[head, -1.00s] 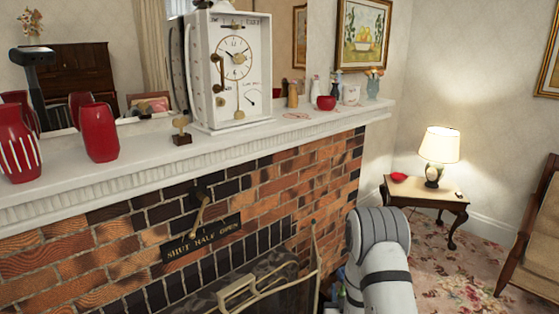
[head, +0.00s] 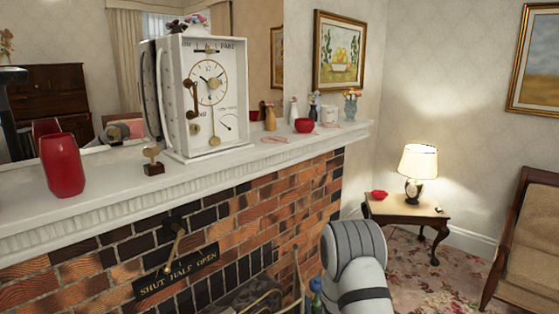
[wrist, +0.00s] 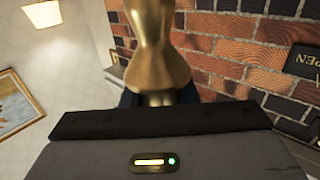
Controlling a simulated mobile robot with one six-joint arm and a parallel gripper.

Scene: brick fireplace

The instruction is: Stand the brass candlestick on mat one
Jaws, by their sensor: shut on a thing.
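The brass candlestick (wrist: 155,45) fills the upper middle of the wrist view, close to the camera. My gripper (wrist: 160,98) is shut on it; the dark gripper body covers its lower part in this view. In the head view my white arm rises at the bottom, but the gripper and candlestick are not clearly visible there. A flat pinkish mat-like patch (head: 273,139) lies on the mantel right of the clock. I cannot read a number on it, so I cannot tell whether it is mat one.
The brick fireplace face (head: 300,190) is below. A lamp table (head: 408,205) stands right.

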